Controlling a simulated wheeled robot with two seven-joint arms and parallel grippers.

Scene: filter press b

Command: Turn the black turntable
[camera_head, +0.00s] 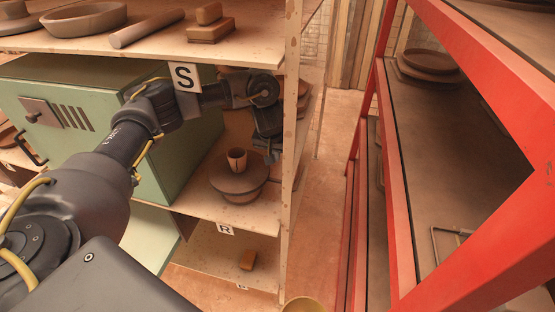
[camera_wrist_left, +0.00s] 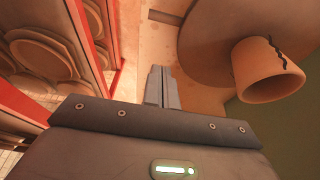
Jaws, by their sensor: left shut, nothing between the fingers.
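The turntable (camera_head: 226,180) is a round, dark brownish disc on a thicker round base, on the middle shelf of the wooden rack. A clay-coloured cup (camera_head: 236,160) stands on it. In the left wrist view the turntable (camera_wrist_left: 205,45) fills the upper right, and the cup (camera_wrist_left: 265,70) shows a dark crack near its rim. My left gripper (camera_head: 271,156) hangs at the right side of the turntable, near the rack's front post. Its fingers (camera_wrist_left: 161,88) are shut and empty, beside the disc's edge; I cannot tell whether they touch it. My right gripper is not in view.
A green cabinet (camera_head: 170,150) stands left of the turntable. The upper shelf (camera_head: 255,47) with clay pieces is above my forearm. The wooden post (camera_head: 291,110) is close to the gripper. A red rack (camera_head: 402,180) stands across an open aisle (camera_head: 335,140).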

